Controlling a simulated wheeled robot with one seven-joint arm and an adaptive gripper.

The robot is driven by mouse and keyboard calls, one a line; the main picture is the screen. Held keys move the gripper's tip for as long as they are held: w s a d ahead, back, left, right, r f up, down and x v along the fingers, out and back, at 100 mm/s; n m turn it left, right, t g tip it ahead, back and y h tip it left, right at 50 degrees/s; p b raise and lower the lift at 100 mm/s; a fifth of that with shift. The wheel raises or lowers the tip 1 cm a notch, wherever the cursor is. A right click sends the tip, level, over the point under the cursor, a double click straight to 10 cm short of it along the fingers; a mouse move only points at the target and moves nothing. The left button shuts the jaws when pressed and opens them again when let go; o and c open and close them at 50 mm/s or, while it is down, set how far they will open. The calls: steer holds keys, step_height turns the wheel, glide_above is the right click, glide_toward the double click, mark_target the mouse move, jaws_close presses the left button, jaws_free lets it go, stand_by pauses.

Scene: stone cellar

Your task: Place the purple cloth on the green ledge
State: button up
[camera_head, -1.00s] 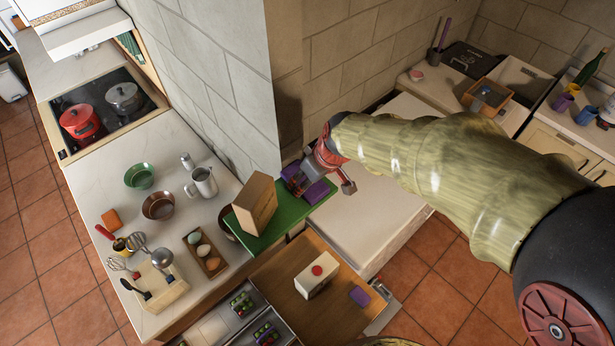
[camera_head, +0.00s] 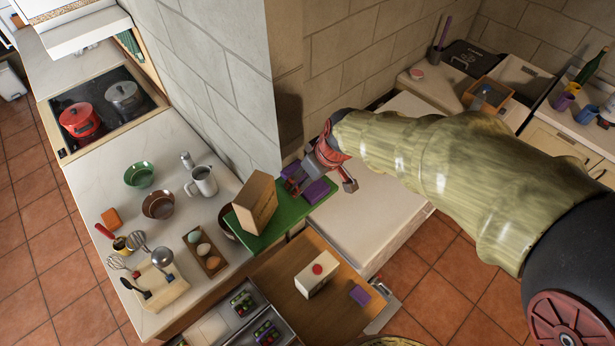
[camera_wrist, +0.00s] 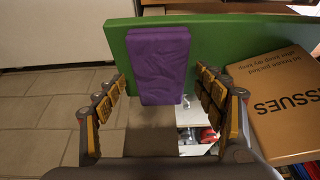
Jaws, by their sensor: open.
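The purple cloth (camera_wrist: 160,62) is a folded, block-like piece. In the wrist view it lies against the green ledge (camera_wrist: 222,45), its near end reaching past the ledge's edge. My gripper (camera_wrist: 158,90) is open, one finger on each side of the cloth, with a gap visible on both sides. In the head view my gripper (camera_head: 303,180) is over the right part of the green ledge (camera_head: 259,235), and purple of the cloth (camera_head: 317,191) shows on both sides of it. The gripper hides the cloth's middle there.
A tissue box (camera_head: 256,203) stands on the ledge, left of my gripper; it also shows in the wrist view (camera_wrist: 280,105). Below is an open wooden drawer (camera_head: 290,272) with a white box (camera_head: 316,281) and another purple piece (camera_head: 360,295). A stone wall (camera_head: 225,75) rises behind the ledge.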

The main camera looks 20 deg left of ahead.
steer(key=b+v, duration=0.2)
steer(key=v, duration=1)
steer(key=s+d+r+m+t+h, duration=0.1)
steer(key=d+r+m, duration=0.15)
steer(key=d, duration=0.65)
steer(key=s+d+r+m+t, duration=0.1)
steer(key=s+d+m, duration=0.15)
steer(key=d, duration=0.55)
steer(key=s+d+m+h, duration=0.1)
steer(key=s+d+m, duration=0.2)
steer(key=d, duration=0.4)
steer(key=s+d+f+m+t+h, duration=0.1)
steer(key=s+d+m+h, duration=0.1)
steer(key=s+d+m, duration=0.2)
steer(key=s+d, duration=0.2)
steer(key=d, duration=0.2)
steer(key=shift+d+m+t+p, duration=0.15)
steer(key=shift+m+t+p, duration=0.15)
steer(key=shift+f, duration=0.1)
steer(key=shift+s, duration=0.1)
